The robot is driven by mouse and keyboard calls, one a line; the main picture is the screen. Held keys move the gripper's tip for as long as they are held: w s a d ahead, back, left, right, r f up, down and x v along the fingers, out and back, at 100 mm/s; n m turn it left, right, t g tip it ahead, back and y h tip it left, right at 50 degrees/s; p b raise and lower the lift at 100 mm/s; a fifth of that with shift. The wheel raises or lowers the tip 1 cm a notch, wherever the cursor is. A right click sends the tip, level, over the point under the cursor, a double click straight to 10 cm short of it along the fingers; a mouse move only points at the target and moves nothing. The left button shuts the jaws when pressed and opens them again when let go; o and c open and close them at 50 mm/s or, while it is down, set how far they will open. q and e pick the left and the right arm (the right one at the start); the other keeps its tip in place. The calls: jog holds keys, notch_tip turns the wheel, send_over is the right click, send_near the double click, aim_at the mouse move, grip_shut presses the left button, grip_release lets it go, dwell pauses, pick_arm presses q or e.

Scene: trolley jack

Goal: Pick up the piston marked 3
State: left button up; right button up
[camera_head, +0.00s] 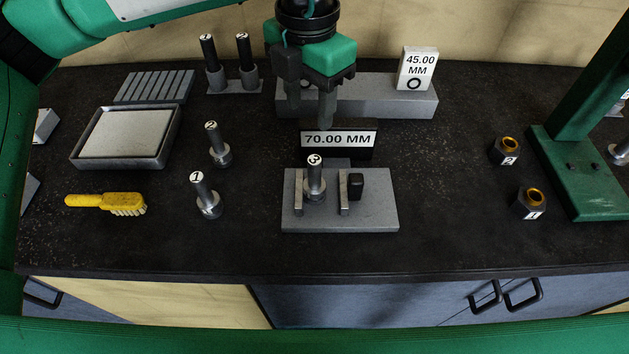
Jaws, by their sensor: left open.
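The piston marked 3 (315,181) stands upright on a grey gauge block (340,219), between two upright metal jaws, with its number on top. A sign reading 70.00 MM (339,140) stands just behind it. My left gripper (309,112) points down behind and above the piston, over the long grey block at the back. Its two fingers are apart with nothing between them. Pistons marked 1 (206,195) and 2 (217,145) stand on the bench to the left. My right gripper does not show.
A yellow brush (106,202), a grey tray (162,160) and a slotted block (154,86) lie at left. A 45.00 MM sign (417,69) stands at the back. Dark nuts (529,203) and a green press frame (584,182) are at right. The bench front is clear.

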aim_at(315, 159)
pick_arm(q)
notch_tip(315, 159, down, 9)
jog(key=shift+w+r+p, duration=0.1)
jog(key=shift+r+p, duration=0.1)
jog(key=shift+p, duration=0.7)
jog(key=shift+d+f, duration=0.1)
jog(key=shift+f, duration=0.35)
jog(key=f+p, duration=0.1)
jog(key=f, duration=0.2)
jog(key=f+p, duration=0.1)
jog(key=shift+s+d+f+p, duration=0.15)
jog(key=shift+s+d+p, duration=0.05)
jog(key=shift+d+p, duration=0.1)
jog(key=shift+f, duration=0.25)
jog(key=shift+c, duration=0.7)
grip_shut()
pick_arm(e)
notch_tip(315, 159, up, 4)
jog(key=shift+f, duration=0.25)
